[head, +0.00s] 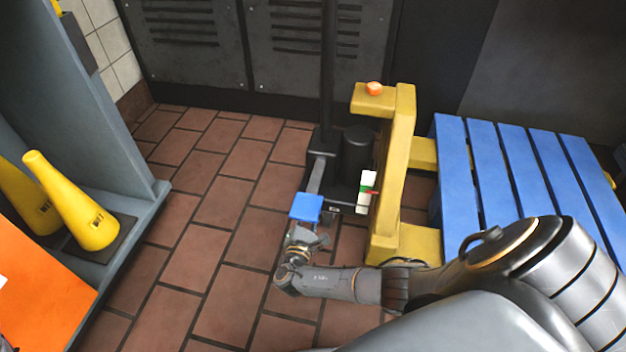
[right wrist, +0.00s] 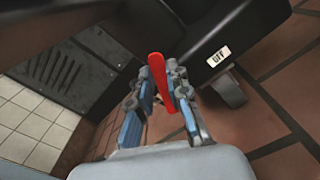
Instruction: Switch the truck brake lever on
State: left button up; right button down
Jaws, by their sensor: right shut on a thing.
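The truck (head: 352,158) is a dark unit with a black column, in the middle of the head view. A white label (right wrist: 219,55) reading OFF is on the dark housing to the lever's right. I cannot make out the lever in the head view. My left gripper is not in view.
A yellow frame (head: 393,150) with an orange knob (head: 374,88) stands right of the truck, by a blue slatted pallet (head: 490,165). Yellow cones (head: 75,205) stand in a grey shelf at left. Grey lockers (head: 270,45) close the back. Brick floor (head: 190,250) left of the truck is clear.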

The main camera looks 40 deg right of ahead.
jog(key=shift+w, duration=0.15)
dwell(0.3)
jog(key=c, duration=1.3)
grip_release()
jog(key=v, duration=0.7)
jog(key=shift+a, duration=0.25)
